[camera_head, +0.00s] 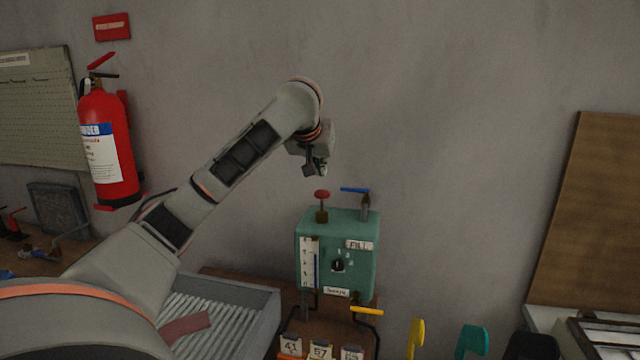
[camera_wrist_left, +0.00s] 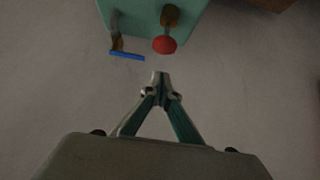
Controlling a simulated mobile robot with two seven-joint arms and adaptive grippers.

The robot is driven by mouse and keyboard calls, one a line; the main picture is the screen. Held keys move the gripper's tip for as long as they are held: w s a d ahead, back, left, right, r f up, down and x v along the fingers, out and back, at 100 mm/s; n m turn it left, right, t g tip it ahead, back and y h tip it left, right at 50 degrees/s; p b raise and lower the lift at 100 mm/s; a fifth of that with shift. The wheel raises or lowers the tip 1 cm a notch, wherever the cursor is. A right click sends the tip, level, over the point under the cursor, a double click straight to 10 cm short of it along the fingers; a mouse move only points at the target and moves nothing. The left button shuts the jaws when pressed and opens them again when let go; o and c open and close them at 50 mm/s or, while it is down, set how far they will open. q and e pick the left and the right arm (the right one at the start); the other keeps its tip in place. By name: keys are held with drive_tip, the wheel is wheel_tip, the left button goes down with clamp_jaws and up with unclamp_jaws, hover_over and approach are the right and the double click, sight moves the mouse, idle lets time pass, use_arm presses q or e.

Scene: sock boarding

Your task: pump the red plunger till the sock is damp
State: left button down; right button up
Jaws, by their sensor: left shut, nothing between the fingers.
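The red plunger (camera_head: 322,195) stands up on top of the green box (camera_head: 365,262), which has a dial and a gauge on its front. My left gripper (camera_head: 316,172) is shut and empty, above the plunger and apart from it. In the left wrist view the red plunger knob (camera_wrist_left: 164,45) shows just beyond the shut fingertips (camera_wrist_left: 160,76). A blue-handled lever (camera_head: 355,190) stands beside the plunger on the box. I cannot make out a sock for certain; a dull red flat piece (camera_head: 186,328) lies on the ribbed grey tray (camera_head: 236,318). My right gripper is not in view.
A yellow-handled crank (camera_head: 367,310) sticks out below the box. Numbered tags (camera_head: 320,350) and yellow and teal shapes (camera_head: 472,340) stand in front. A fire extinguisher (camera_head: 108,145) hangs on the left wall.

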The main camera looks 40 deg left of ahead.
sight(320, 195)
use_arm(q)
wheel_tip(320, 195, down, 3)
drive_tip(key=shift+s+f, duration=0.1)
drive_tip(key=shift+f, duration=0.3)
wheel_tip(320, 195, down, 3)
drive_tip(key=shift+f, duration=0.15)
drive_tip(key=shift+d+f, duration=0.1)
drive_tip(key=shift+f, duration=0.15)
idle(0.4)
